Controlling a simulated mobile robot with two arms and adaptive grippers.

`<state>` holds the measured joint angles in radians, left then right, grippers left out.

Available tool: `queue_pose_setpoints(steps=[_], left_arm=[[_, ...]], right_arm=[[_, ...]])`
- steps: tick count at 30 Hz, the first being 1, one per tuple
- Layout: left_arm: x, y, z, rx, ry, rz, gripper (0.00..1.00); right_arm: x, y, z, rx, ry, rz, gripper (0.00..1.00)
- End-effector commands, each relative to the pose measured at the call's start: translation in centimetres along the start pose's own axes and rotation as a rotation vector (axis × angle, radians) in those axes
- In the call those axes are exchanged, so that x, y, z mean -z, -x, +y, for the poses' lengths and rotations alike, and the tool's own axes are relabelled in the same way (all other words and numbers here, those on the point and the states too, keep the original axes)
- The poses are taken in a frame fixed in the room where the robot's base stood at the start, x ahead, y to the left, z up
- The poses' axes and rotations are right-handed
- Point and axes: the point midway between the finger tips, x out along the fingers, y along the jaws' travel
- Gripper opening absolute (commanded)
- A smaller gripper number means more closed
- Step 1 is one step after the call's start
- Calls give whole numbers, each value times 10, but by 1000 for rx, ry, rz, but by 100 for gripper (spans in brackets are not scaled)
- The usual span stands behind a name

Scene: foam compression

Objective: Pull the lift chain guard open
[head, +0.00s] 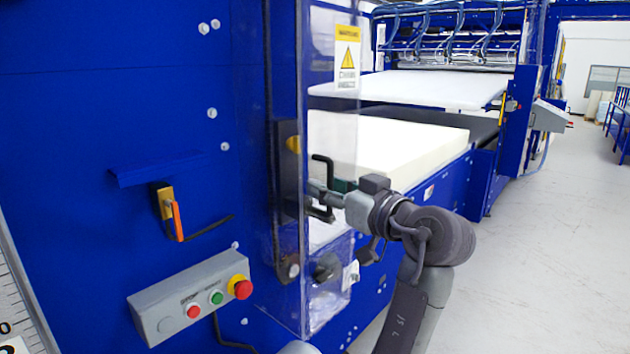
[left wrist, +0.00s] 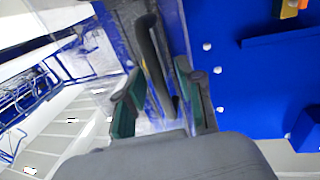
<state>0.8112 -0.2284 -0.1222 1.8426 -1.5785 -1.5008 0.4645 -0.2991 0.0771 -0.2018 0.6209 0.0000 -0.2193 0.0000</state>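The guard (head: 322,305) is a tall clear panel at the edge of the blue machine frame, with a yellow warning label (head: 347,57) near its top. A black bar handle (head: 321,159) is fixed on it. My left gripper (head: 325,194) is at the handle, reaching in from the right. In the left wrist view, the two teal-padded fingers of my left gripper (left wrist: 157,98) are apart, and the black handle (left wrist: 150,45) runs between them. The handle's near end lies closer to the right finger. I cannot tell whether they touch. My right gripper is not in view.
A control box (head: 192,300) with red and green buttons juts from the blue wall at lower left. A white foam block (head: 390,150) lies on the machine bed behind the guard. The grey floor (head: 560,250) at right is clear.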

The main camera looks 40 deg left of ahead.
Motion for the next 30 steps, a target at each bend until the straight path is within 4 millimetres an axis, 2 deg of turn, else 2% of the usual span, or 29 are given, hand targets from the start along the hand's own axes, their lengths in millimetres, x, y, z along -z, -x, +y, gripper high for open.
queue_pose_setpoints(steps=[10,17,30], left_arm=[[0,2,0,0,0,0,37],[0,1,0,0,0,0,0],[0,1,1,2,0,1,0]], right_arm=[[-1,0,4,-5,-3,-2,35],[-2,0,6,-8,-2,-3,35],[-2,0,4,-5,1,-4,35]])
